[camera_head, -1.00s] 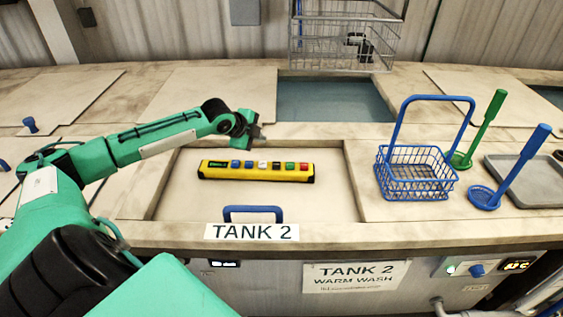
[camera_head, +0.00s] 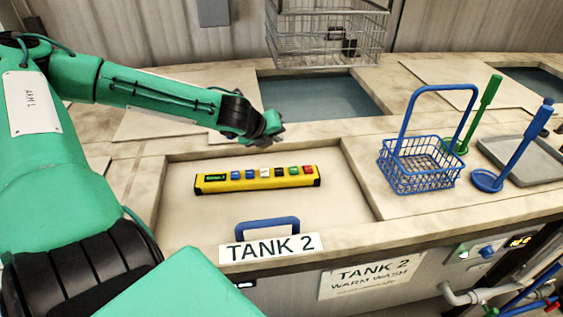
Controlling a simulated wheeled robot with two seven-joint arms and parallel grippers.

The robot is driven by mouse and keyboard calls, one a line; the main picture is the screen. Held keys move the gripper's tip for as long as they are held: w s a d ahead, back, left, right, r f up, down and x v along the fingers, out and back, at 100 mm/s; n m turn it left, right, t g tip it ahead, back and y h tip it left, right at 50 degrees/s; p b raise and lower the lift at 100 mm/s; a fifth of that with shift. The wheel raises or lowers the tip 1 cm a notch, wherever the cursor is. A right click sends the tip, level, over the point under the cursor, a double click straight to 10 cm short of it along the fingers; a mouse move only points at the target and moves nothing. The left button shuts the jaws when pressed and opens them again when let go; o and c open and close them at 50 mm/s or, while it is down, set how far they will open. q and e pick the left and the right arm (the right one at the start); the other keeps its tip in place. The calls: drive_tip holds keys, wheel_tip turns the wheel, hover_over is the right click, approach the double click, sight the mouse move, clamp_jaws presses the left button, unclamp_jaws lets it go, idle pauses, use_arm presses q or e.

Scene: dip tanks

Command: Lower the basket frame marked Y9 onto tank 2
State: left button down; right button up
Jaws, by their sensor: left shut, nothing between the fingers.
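Tank 2 (camera_head: 190,215) is the recessed place behind the white TANK 2 label (camera_head: 270,247). A pale lid with a blue handle (camera_head: 266,226) covers it. A yellow pendant control (camera_head: 256,181) with several coloured buttons lies on the lid. A wire basket frame (camera_head: 327,35) hangs at the back above an open tank of dark liquid (camera_head: 320,95); dark parts sit in it. Its top is cut off, and I read no Y9 mark. My left gripper (camera_head: 275,128) is shut and empty above the tank's back edge, behind the pendant. My right gripper is not in view.
A blue basket with a tall handle (camera_head: 418,167) stands on the counter to the right. A green ladle (camera_head: 484,115) and a blue ladle (camera_head: 525,145) stand near a grey tray (camera_head: 545,165). Pipes and knobs show below the front edge.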

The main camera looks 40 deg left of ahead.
sight(277, 172)
use_arm(q)
drive_tip(key=shift+d, duration=0.2)
wheel_tip(277, 172, down, 9)
drive_tip(key=b, duration=0.8)
drive_tip(key=shift+r, duration=0.1)
idle(0.8)
idle(1.0)
drive_tip(key=shift+f+b, duration=0.45)
drive_tip(key=shift+b, duration=0.1)
